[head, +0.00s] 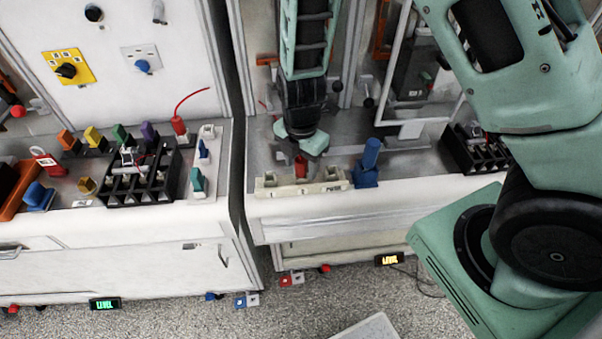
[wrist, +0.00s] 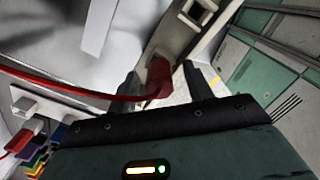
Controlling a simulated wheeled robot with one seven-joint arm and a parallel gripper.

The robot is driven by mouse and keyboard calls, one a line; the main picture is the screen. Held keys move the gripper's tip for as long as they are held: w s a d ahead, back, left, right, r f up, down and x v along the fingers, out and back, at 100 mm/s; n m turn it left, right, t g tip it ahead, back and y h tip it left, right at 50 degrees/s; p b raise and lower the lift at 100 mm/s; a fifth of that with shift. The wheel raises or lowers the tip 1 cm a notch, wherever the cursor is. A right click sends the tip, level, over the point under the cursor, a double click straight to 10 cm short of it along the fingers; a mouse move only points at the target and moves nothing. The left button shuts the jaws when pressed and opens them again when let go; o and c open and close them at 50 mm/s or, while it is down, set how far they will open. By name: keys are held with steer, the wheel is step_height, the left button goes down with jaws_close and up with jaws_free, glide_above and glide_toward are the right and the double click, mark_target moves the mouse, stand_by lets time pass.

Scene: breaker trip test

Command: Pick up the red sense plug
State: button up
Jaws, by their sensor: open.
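A red plug (head: 301,167) stands at the pale socket strip (head: 270,186) along the front edge of the right bench. My gripper (head: 301,151) is just above and behind it, pointing down. In the wrist view the red plug (wrist: 160,78) shows between the two dark fingers of my open gripper (wrist: 162,82), with a red lead running off to the left. I cannot tell whether the fingers touch it. Another red plug (head: 179,125) with a red lead stands on the left bench.
A blue upright piece (head: 368,163) stands close to the right of the strip. A black rack (head: 478,150) sits farther right. The left bench holds another black rack (head: 140,178) and several coloured plugs. A gap separates the two benches.

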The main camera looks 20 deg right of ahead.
steer(key=c, duration=1.1)
steer(key=shift+r, duration=0.15)
